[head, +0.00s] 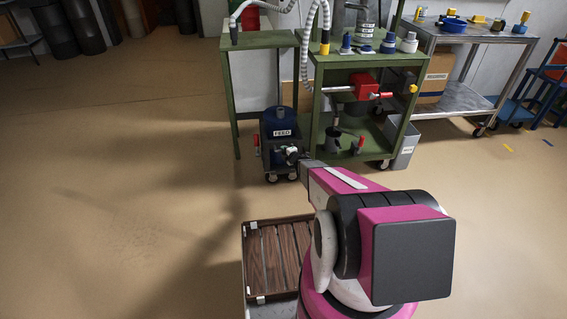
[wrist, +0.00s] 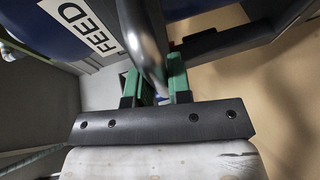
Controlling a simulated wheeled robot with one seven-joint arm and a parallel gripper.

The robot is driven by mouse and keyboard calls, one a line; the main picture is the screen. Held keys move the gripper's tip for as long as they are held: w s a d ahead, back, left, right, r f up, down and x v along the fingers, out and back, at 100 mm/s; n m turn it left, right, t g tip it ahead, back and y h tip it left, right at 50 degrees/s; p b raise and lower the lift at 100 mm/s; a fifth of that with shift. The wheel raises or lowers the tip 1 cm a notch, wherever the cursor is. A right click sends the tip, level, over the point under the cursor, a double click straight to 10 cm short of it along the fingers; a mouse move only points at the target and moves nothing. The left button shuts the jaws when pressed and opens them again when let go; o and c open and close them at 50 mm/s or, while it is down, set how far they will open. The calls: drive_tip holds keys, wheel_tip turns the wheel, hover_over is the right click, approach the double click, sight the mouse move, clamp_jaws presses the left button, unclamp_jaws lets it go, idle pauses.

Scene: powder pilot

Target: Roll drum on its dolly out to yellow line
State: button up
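The drum (head: 280,124) is dark blue with a white FEED label. It stands upright on a dark dolly with casters (head: 271,177), in front of the green bench. In the wrist view the drum (wrist: 30,27) and its label fill the upper left. My gripper (head: 293,156) is at the front of the dolly. In the wrist view its green-padded fingers (wrist: 157,88) sit on both sides of a curved grey handle bar (wrist: 148,45) and look shut on it.
A steel cart (head: 470,100) stands farther right. The floor at the left and front left is clear.

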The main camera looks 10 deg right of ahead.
clamp_jaws()
drive_tip(key=shift+s, duration=1)
idle(0.9)
drive_tip(key=s, duration=1)
drive_tip(key=shift+s, duration=0.25)
idle(2.4)
drive_tip(key=shift+s, duration=0.15)
idle(0.3)
drive_tip(key=shift+s+f, duration=0.1)
drive_tip(key=shift+s, duration=1.85)
drive_tip(key=o, duration=0.7)
unclamp_jaws()
drive_tip(key=shift+s+f, duration=0.15)
drive_tip(key=shift+c, duration=0.2)
